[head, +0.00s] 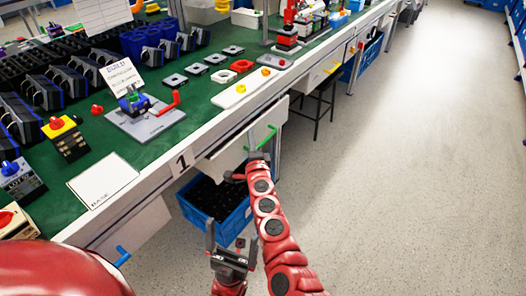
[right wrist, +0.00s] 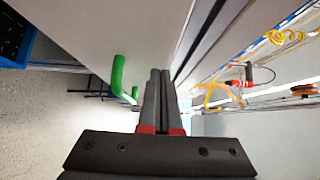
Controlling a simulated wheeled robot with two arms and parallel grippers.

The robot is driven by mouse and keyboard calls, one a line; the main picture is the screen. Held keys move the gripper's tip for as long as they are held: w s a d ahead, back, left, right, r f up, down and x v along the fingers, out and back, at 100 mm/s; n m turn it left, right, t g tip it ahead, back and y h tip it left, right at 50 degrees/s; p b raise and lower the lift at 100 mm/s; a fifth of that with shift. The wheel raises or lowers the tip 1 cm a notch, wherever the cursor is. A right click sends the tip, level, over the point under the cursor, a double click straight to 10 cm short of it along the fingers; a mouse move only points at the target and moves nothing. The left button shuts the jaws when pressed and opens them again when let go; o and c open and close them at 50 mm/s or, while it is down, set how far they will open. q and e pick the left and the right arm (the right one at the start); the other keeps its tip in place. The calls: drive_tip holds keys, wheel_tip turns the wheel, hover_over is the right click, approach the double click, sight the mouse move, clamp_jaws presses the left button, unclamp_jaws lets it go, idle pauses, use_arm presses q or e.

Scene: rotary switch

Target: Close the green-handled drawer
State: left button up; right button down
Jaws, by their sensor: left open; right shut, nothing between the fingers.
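The green handle (head: 266,137) sits on a pale drawer front (head: 236,150) below the edge of the workbench. This front appears to stand out a little from the bench; how far is hard to tell. My right gripper (head: 257,156) is shut and empty, close to the drawer front just below the handle. In the right wrist view, its shut fingers (right wrist: 160,95) point along the pale front, with the green handle (right wrist: 118,76) to their left. My left gripper (head: 231,248) is open and empty, low in front of the bench.
A blue crate (head: 235,222) with dark contents stands under the bench. Other drawers have a blue handle (head: 122,257) and a yellow handle (head: 332,67). The green bench top (head: 205,105) holds many parts. The grey floor (head: 410,180) to the right is clear.

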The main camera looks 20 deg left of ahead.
drive_tip(key=shift+w+a+b, duration=0.2)
drive_tip(key=shift+a+b, duration=0.1)
drive_tip(key=shift+a, duration=0.3)
drive_tip(key=shift+w+a+b, duration=0.2)
drive_tip(key=shift+a+b, duration=0.1)
drive_tip(key=shift+a, duration=0.25)
drive_tip(key=shift+r, duration=0.1)
drive_tip(key=shift+s+a+r, duration=0.1)
drive_tip(key=shift+a+r, duration=0.05)
